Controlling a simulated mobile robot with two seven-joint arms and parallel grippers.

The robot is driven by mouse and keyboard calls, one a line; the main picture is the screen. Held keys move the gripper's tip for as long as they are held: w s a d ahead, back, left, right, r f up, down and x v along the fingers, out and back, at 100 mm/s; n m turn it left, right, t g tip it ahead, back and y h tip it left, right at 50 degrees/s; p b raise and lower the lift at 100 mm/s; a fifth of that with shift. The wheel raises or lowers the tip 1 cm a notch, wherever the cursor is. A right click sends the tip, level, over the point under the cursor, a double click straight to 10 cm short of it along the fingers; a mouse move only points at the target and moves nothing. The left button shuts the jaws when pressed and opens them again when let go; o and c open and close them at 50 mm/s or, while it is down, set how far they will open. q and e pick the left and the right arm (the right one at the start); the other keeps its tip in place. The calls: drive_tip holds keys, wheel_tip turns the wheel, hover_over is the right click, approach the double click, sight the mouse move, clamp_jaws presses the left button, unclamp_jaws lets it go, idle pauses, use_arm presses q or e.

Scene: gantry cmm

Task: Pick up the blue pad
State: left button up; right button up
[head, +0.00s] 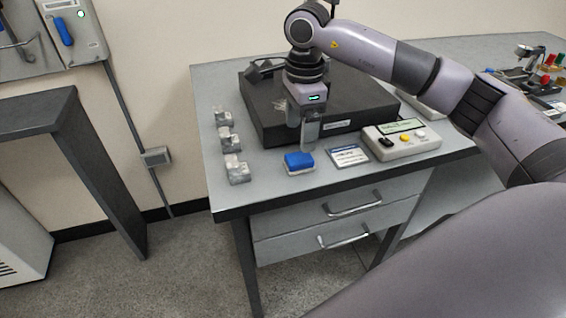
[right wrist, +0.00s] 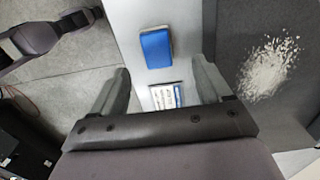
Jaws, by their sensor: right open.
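The blue pad (head: 299,160) lies near the front edge of the grey table, on a small pale base. It also shows in the right wrist view (right wrist: 157,48), beyond the fingertips and about midway between them. My right gripper (head: 309,146) points down from above, just behind and above the pad in the head view. Its two fingers are spread wide with nothing between them in the right wrist view (right wrist: 161,75). My left gripper is not in view.
A black slab (head: 352,112) lies close behind the pad. A label card (head: 348,156) and a control box (head: 402,139) with buttons stand to its right. Small metal blocks (head: 237,171) line the table's left side. Bare tabletop (head: 262,180) lies left of the pad.

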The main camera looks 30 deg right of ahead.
sight(299, 157)
drive_tip(key=shift+w+d, duration=0.1)
drive_tip(key=shift+d, duration=0.2)
drive_tip(key=shift+f, duration=0.4)
drive_tip(key=f, duration=0.6)
drive_tip(key=shift+s+a+p, duration=0.35)
drive_tip(key=shift+a, duration=0.05)
drive_tip(key=c, duration=1.1)
